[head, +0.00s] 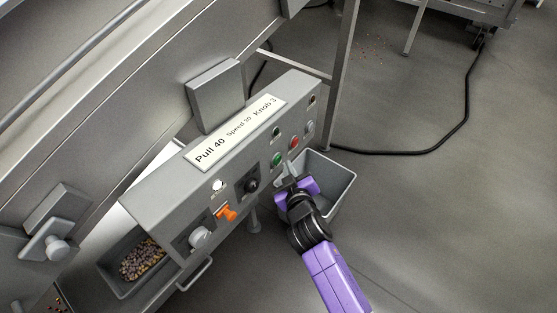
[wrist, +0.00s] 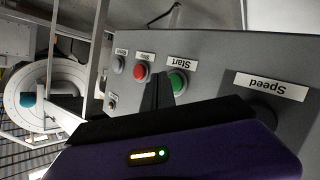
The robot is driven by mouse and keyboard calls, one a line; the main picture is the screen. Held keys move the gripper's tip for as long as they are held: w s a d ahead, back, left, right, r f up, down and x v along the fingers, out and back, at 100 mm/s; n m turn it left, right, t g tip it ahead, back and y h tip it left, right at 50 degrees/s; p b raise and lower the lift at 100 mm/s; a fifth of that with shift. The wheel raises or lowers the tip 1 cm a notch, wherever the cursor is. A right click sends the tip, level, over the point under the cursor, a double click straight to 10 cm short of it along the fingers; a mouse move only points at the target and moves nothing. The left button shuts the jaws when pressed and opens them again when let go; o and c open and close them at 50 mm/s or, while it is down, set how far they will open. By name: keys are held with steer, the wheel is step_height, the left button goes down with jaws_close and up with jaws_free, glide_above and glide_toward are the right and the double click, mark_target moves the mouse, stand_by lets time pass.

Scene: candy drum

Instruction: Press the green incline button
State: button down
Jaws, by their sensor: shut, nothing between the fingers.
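A grey control panel (head: 165,190) carries several buttons and knobs. A round green button (head: 277,159) sits towards its right part. In the wrist view the green button (wrist: 177,82) is under an upside-down label that reads "Start". I cannot make out an "Incline" label. My gripper (head: 291,171) is shut and empty, just right of and below the green button in the head view. In the wrist view the dark fingertips (wrist: 158,84) reach up beside the green button's left edge. I cannot tell whether they touch it.
A red button (head: 294,143) sits next to the green one, with a grey button (head: 309,126) beyond it. A black knob (head: 251,185) and an orange handle (head: 226,213) are to the left. A grey bin (head: 343,186) stands behind my gripper. Open floor lies to the right.

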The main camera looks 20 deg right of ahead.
steer(key=shift+w+a+b, duration=0.3)
steer(key=shift+w+b, duration=0.05)
